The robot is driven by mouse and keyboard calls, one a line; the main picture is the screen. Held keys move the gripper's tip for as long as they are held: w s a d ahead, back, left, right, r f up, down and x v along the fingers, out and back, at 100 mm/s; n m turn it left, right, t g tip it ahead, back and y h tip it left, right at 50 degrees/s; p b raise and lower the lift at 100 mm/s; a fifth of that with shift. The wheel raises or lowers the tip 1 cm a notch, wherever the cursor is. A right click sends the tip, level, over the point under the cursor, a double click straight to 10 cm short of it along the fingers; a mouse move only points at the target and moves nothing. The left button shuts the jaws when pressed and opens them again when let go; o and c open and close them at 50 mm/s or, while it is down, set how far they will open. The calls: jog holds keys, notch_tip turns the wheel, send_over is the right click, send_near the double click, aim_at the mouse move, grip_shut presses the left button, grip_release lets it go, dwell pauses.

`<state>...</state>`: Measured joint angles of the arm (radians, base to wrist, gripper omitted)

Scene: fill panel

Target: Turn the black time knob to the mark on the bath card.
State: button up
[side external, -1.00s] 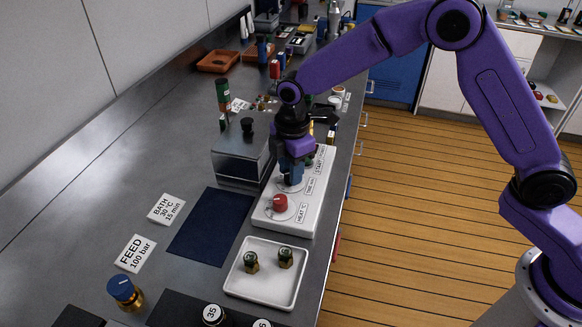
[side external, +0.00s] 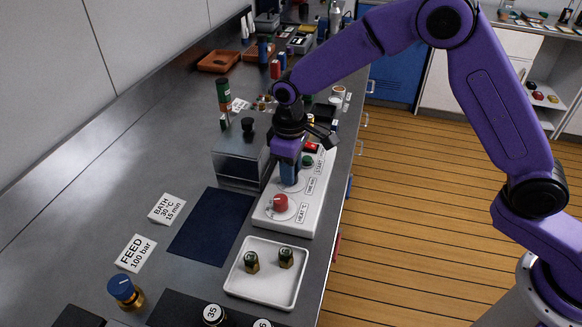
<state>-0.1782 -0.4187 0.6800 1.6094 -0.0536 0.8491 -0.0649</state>
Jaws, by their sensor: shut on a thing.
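The white fill panel (side external: 300,222) lies on the steel bench with a red heat knob (side external: 280,203) at its near end. My gripper (side external: 289,181) points down over the time dial in the panel's middle and is shut on the black time knob, which its fingers hide. The knob's pointer and the dial marks under it cannot be read. A green start button (side external: 308,160) and a red part (side external: 311,147) sit at the panel's far end. The bath card (side external: 166,209) lies at left and reads 30 °C, 15 min.
A grey metal box with a black lid knob (side external: 240,152) stands left of the panel, close to my gripper. A white tray (side external: 264,300) with two green-topped fittings lies in front. A feed card (side external: 135,253) and a dark blue mat (side external: 210,228) lie at left.

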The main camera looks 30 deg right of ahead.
jog(key=m, duration=0.4)
jog(key=shift+m, duration=0.3)
jog(key=m, duration=0.4)
jog(key=shift+w+m, duration=0.1)
jog(key=shift+m, duration=0.3)
jog(key=o, duration=1.1)
jog(key=shift+c, duration=0.2)
jog(key=shift+r, duration=0.1)
notch_tip(320, 180, up, 17)
jog(key=shift+a+r, duration=0.15)
jog(key=shift+a, duration=0.2)
